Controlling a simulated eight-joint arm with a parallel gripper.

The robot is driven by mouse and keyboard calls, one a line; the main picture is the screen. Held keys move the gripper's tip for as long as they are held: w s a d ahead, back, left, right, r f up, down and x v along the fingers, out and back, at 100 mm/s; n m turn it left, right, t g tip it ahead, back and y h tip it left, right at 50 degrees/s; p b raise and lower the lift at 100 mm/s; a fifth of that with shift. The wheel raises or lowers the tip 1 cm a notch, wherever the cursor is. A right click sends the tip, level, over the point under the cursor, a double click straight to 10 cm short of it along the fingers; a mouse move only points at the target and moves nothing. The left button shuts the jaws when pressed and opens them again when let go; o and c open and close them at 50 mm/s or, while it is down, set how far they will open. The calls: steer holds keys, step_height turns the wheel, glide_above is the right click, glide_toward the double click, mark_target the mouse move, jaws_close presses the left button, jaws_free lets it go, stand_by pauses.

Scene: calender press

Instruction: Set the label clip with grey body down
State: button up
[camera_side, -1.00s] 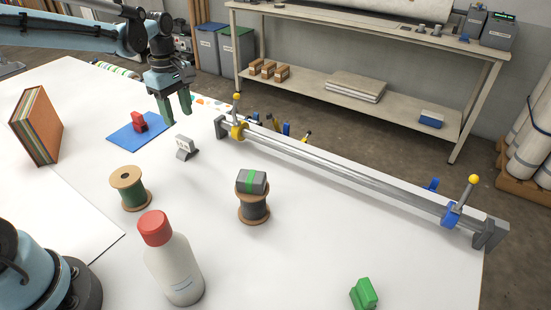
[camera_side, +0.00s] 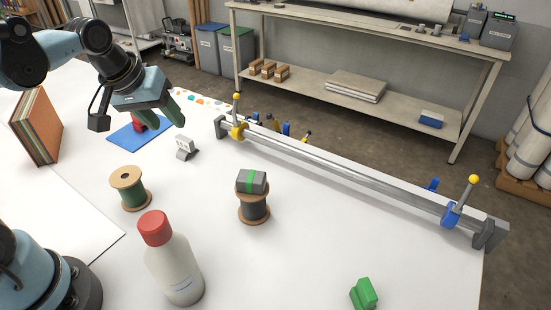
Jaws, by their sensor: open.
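A small clip with a grey body and a white, marked face (camera_side: 186,148) stands on the white table, just right of the blue mat; it looks like the label clip. My gripper (camera_side: 173,112) is open and empty, tilted above the mat, up and to the left of this clip and apart from it. A red clip-like piece (camera_side: 139,124) lies on the blue mat (camera_side: 121,141), partly hidden by my gripper.
A grey block with a green band (camera_side: 252,182) sits on a dark spool (camera_side: 254,208). A green-wound spool (camera_side: 130,188), a red-capped bottle (camera_side: 172,258), a green piece (camera_side: 363,294) and books (camera_side: 37,127) stand around. A metal roller bar (camera_side: 340,172) runs along the back edge.

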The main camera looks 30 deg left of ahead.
steer(key=s+m, duration=0.1)
steer(key=m, duration=0.1)
steer(key=s+d+f+m+t, duration=0.2)
steer(key=s+m, duration=0.1)
steer(key=shift+d+f+m, duration=0.2)
steer(key=shift+d+m, duration=0.05)
steer(key=shift+m, duration=0.05)
stand_by(1.0)
